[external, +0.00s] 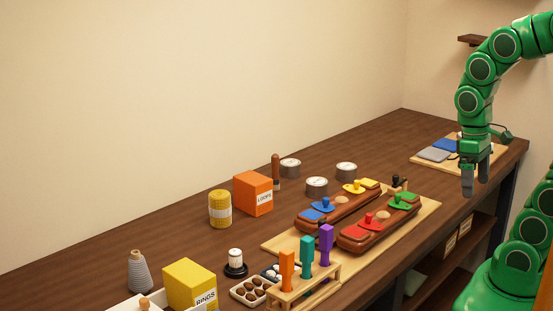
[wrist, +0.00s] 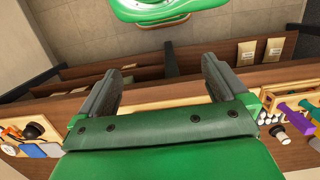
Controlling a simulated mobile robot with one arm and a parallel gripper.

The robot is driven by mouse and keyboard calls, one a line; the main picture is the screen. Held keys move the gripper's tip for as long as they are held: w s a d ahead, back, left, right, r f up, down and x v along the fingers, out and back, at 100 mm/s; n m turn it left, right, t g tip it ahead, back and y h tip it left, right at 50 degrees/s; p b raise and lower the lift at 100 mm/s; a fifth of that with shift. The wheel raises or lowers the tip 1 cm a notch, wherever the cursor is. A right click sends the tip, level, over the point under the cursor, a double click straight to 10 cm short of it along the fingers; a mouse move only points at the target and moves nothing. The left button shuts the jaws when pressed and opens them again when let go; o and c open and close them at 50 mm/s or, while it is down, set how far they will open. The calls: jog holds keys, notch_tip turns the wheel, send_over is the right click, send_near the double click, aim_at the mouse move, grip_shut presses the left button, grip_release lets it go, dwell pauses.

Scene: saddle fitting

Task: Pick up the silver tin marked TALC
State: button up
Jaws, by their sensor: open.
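Three round silver tins stand on the bench in the external view: a back left one (external: 290,169), a front one (external: 317,188) and a right one (external: 346,171). Their markings are too small to read, so I cannot tell which one says TALC. My gripper (external: 474,184) points down over the right end of the bench, well to the right of the tins. In the wrist view my gripper (wrist: 158,82) is open with nothing between its fingers. I cannot make out any tin in the wrist view.
An orange LOOPS box (external: 253,194) and a brown-handled tool (external: 275,172) stand left of the tins. Saddle-like red-brown blocks with coloured pieces (external: 380,225) lie in front. A board with blue and grey pads (external: 433,154) lies at right. Bench between is mostly clear.

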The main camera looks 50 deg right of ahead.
aim_at(351, 166)
dwell(0.3)
